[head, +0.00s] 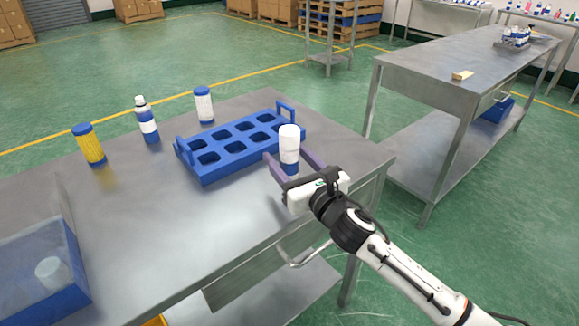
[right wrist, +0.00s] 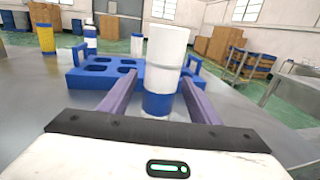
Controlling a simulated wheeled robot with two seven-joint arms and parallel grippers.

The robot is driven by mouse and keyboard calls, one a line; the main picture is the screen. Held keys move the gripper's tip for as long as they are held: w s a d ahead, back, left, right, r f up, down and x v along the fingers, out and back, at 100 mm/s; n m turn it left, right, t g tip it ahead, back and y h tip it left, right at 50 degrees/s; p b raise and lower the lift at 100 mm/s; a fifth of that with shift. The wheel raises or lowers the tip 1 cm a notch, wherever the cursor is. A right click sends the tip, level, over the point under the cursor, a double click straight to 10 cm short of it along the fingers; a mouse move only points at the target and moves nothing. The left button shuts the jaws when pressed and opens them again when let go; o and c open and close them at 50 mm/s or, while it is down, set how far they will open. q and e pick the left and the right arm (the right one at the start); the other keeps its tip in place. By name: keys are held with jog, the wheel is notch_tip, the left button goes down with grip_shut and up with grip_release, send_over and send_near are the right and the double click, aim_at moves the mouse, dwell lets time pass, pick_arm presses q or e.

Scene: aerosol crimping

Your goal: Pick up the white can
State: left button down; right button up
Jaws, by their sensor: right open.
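A white can with a blue lower band (head: 289,146) stands upright on the steel table, at the near right side of the blue rack. In the right wrist view the can (right wrist: 165,62) stands between the two purple fingers, a little right of the middle. My right gripper (head: 288,160) is open around the can, with one finger on each side. Whether a finger touches the can I cannot tell. My left gripper is not in view.
An empty blue rack (head: 213,172) with two rows of holes lies just behind the can. A yellow can (head: 90,147), a blue-and-white bottle (head: 147,122) and another white can (head: 204,106) stand behind it. A blue-edged clear bin (head: 75,294) is at left.

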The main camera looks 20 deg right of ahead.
jog(key=shift+w+a, duration=0.15)
jog(key=shift+w, duration=0.6)
jog(key=shift+w+a, duration=0.15)
jog(key=shift+w, duration=0.55)
jog(key=c, duration=1.2)
